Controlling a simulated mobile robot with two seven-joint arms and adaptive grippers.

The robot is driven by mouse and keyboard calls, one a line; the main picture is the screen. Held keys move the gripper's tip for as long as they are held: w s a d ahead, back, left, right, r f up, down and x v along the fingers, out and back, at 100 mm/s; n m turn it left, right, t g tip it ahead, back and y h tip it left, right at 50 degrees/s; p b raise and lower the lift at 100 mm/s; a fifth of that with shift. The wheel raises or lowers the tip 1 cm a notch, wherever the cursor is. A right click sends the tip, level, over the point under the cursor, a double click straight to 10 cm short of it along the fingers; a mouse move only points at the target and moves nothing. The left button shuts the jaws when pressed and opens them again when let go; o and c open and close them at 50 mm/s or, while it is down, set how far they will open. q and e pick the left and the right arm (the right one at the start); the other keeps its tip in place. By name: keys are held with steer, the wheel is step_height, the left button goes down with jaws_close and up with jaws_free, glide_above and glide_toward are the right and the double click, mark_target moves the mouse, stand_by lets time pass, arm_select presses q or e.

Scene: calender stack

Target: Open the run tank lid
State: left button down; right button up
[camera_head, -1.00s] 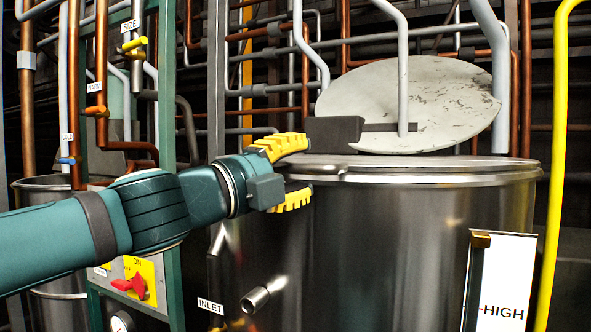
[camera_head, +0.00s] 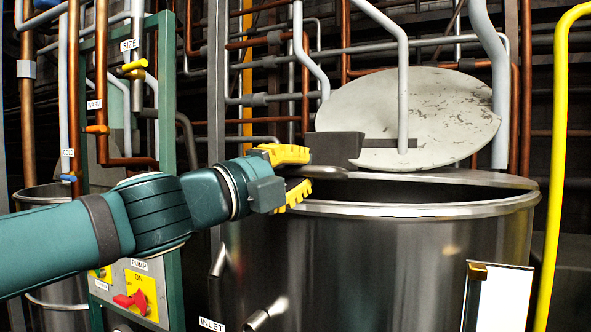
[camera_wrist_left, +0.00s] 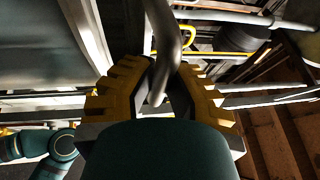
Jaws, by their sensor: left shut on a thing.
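The run tank (camera_head: 400,255) is a large shiny steel drum at the right of the head view. My left gripper (camera_head: 290,178), with yellow ribbed fingers, is at the tank's left upper edge. In the left wrist view it (camera_wrist_left: 160,100) is shut on a grey bent bar, which appears to be the lid's handle (camera_wrist_left: 163,45). My right gripper is not in view.
A pale scuffed disc (camera_head: 420,115) stands tilted behind the tank, with a grey pipe (camera_head: 403,85) in front. A yellow pipe (camera_head: 553,160) rises at the right.

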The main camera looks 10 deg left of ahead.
arm_select(q)
steer(key=w+r+p, duration=0.2)
steer(key=r+p, duration=0.3)
steer(key=r, duration=0.1)
steer(key=w+d+r+p, duration=0.1)
steer(key=w+r+p, duration=0.2)
steer(key=r+p, duration=0.2)
steer(key=shift+d+r, duration=0.3)
steer(key=shift+r, duration=0.8)
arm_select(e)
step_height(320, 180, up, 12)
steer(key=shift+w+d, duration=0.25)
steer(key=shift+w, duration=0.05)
